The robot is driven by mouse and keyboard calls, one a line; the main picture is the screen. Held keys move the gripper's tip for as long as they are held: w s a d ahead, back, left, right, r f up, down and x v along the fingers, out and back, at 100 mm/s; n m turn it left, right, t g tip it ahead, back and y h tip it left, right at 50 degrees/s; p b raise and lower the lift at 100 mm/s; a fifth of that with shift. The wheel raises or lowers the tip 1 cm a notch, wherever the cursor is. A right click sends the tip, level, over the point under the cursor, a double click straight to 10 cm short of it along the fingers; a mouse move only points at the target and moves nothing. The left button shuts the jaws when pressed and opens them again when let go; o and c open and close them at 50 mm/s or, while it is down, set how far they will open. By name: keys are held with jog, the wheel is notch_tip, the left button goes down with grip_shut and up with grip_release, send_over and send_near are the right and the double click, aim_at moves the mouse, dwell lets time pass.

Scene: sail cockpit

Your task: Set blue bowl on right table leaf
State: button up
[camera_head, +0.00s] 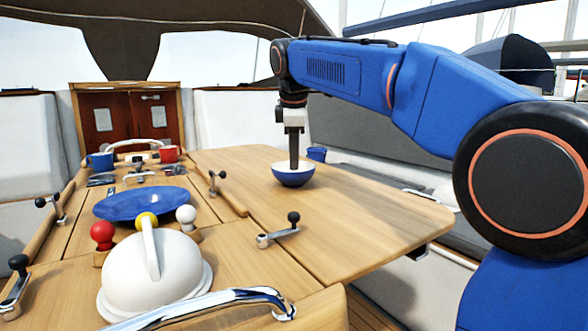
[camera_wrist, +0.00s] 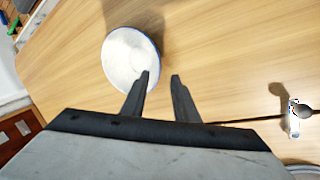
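The blue bowl (camera_head: 292,177), white inside, stands upright on the right table leaf (camera_head: 370,207). My gripper (camera_head: 294,166) points down at the bowl, its fingers in front of or inside its rim. In the wrist view the bowl (camera_wrist: 130,62) lies at the upper left. The gripper's two fingers (camera_wrist: 162,76) are spread apart there, with bare wood showing between them. The left fingertip overlaps the bowl's near right rim; the right fingertip is outside it. I cannot tell whether either finger touches the bowl.
A blue plate (camera_head: 142,204), a white dome-shaped lid (camera_head: 155,275) and coloured knobs are on the table's middle part. A blue mug (camera_head: 100,161) and red mug (camera_head: 169,154) stand farther back. A small blue cup (camera_head: 317,154) is behind the leaf. A black-knobbed handle (camera_head: 280,233) sits on the leaf's near left.

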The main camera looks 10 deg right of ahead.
jog(key=v, duration=0.6)
jog(key=shift+r, duration=0.2)
jog(key=shift+s, duration=0.25)
